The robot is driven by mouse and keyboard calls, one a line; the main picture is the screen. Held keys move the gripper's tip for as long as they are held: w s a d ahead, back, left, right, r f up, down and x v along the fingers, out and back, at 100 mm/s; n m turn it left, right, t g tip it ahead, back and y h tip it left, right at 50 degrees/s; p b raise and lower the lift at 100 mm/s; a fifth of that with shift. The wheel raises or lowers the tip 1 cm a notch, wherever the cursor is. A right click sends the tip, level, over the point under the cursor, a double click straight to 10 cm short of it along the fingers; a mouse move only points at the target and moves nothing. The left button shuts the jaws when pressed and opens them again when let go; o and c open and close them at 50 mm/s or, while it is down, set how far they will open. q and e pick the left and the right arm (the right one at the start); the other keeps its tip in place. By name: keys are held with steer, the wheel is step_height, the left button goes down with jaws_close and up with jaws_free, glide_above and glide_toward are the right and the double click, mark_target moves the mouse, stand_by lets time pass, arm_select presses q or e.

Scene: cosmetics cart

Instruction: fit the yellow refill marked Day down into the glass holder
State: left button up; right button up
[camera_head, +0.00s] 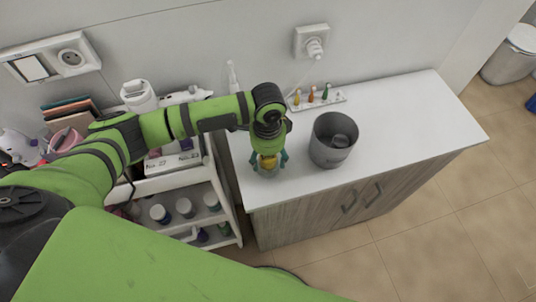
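My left gripper (268,159) points down over the front left of the white countertop. Its teal fingertips stand on either side of the yellow refill (267,161). I cannot tell whether the fingers press on the refill or stand clear of it. The glass holder (267,172) shows as a faint clear rim right below the refill. The gripper hides much of both, so I cannot tell how deep the refill sits. The Day mark is not readable. My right gripper is not in view.
A dark grey bin (333,142) stands on the counter (405,120) just right of the gripper. A white tray (325,101) with small coloured bottles lies at the back by the wall. A white cart (185,181) with jars stands on the left. The counter's right side is clear.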

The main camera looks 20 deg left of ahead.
arm_select(q)
steer(key=shift+r, duration=0.6)
step_height(320, 180, up, 11)
steer(key=b, duration=0.3)
